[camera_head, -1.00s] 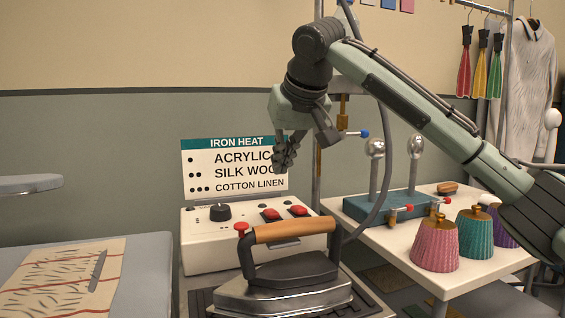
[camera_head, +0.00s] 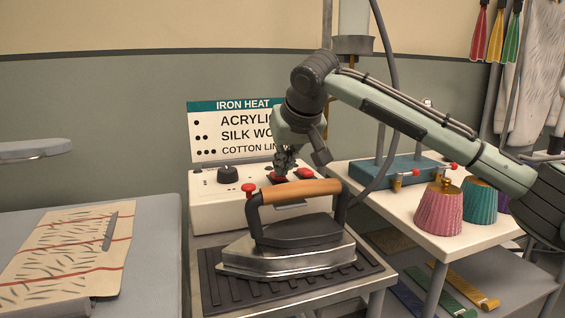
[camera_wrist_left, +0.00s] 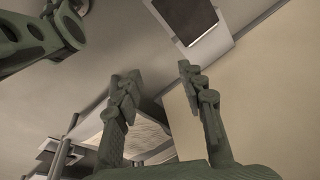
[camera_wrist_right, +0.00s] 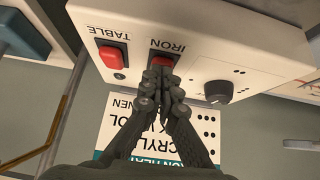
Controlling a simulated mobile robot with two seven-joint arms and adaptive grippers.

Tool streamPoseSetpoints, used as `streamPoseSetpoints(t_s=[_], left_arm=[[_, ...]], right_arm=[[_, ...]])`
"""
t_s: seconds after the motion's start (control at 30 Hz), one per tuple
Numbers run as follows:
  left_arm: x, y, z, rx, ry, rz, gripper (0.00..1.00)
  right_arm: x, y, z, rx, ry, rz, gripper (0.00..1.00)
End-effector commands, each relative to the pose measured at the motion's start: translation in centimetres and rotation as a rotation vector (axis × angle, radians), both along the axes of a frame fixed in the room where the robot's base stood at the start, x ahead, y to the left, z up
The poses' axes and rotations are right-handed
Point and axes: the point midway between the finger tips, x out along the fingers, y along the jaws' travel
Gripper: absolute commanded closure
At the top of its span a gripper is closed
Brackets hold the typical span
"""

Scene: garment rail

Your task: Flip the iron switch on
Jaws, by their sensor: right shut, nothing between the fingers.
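The red iron switch (camera_wrist_right: 162,61), under the label IRON, is on the white control box (camera_head: 210,212) behind the iron; it also shows in the head view (camera_head: 276,178). My right gripper (camera_wrist_right: 160,82) is shut and empty, its fingertips at the edge of this switch and partly covering it. I cannot tell whether they touch it or which way it is tilted. In the head view the right gripper (camera_head: 284,167) points down at the box. My left gripper (camera_wrist_left: 157,80) is open and empty in its wrist view, away from the box.
The red table switch (camera_wrist_right: 114,56) and a black knob (camera_wrist_right: 218,91) flank the iron switch. The iron (camera_head: 290,250) stands on a ribbed black mat in front. The IRON HEAT sign (camera_head: 205,120) rises behind. A hose (camera_head: 388,110) hangs at the right.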

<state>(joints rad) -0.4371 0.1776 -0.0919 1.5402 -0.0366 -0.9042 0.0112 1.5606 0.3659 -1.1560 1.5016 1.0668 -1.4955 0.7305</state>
Motion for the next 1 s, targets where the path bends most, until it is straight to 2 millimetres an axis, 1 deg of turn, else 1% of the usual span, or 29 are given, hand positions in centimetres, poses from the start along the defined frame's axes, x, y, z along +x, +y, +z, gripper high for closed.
streamPoseSetpoints(t_s=[0.1,0.2,0.3,0.57,0.9,1.0], left_arm=[[0.1,0.0,0.0,-0.001,0.003,0.003,0.60],[1.8,-0.5,2.2,-0.011,-0.028,0.016,0.60],[2.5,-0.7,3.8,-0.019,-0.038,0.028,0.60],[2.3,-0.6,3.7,-0.017,-0.034,0.026,0.60],[2.3,-0.6,4.7,-0.017,-0.033,0.027,0.60],[2.3,-0.6,4.8,-0.017,-0.033,0.027,0.60]], right_arm=[[-0.1,0.0,-0.4,0.004,-0.009,0.001,1.00],[-0.2,-0.1,-0.8,0.012,-0.035,0.001,1.00],[-0.3,-0.1,-0.9,0.019,-0.060,0.001,1.00],[-0.2,-0.1,-0.6,0.017,-0.057,0.000,1.00],[-0.2,0.0,0.9,0.018,-0.058,0.001,1.00],[-0.2,-0.1,0.9,0.018,-0.057,0.001,1.00]])
